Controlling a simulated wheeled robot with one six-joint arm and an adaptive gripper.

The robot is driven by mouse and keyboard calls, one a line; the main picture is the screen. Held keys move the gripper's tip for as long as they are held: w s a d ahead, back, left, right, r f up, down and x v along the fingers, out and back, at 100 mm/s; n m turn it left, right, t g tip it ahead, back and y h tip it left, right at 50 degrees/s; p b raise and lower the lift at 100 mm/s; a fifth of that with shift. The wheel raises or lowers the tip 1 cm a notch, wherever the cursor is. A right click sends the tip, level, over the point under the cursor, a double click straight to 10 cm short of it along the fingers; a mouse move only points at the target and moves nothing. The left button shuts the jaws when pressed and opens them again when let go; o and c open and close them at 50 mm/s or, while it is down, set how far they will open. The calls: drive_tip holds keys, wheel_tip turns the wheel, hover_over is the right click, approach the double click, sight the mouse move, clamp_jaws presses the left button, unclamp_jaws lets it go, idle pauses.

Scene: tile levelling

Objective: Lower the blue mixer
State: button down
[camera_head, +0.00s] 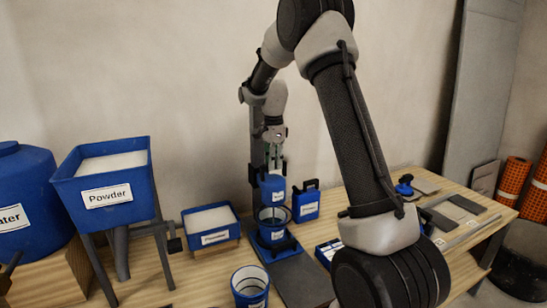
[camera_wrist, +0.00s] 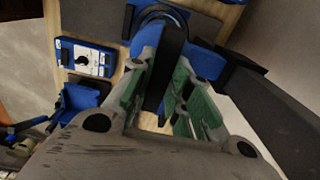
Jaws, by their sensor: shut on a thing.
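The blue mixer (camera_head: 272,188) has a pale label and sits beside a dark upright column (camera_head: 256,150), just above a blue bucket (camera_head: 272,236). Its lower end is at the bucket's rim; how far it reaches inside is unclear. My gripper (camera_head: 273,148) is directly above the mixer, pointing down. In the wrist view, the green-padded fingers of my gripper (camera_wrist: 170,100) are closed around a dark bar (camera_wrist: 168,62), with blue parts (camera_wrist: 205,62) beyond it. The contact point is partly hidden by the fingers.
A blue jug (camera_head: 306,204) stands right of the bucket. A powder hopper (camera_head: 105,190), a powder tray (camera_head: 210,222) and an empty-looking bucket (camera_head: 250,286) are to the left and front. The wall is close behind.

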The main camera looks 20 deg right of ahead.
drive_tip(key=shift+s+f, duration=0.1)
drive_tip(key=shift+f, duration=0.1)
drive_tip(key=c, duration=1.3)
unclamp_jaws()
wheel_tip(320, 180, up, 12)
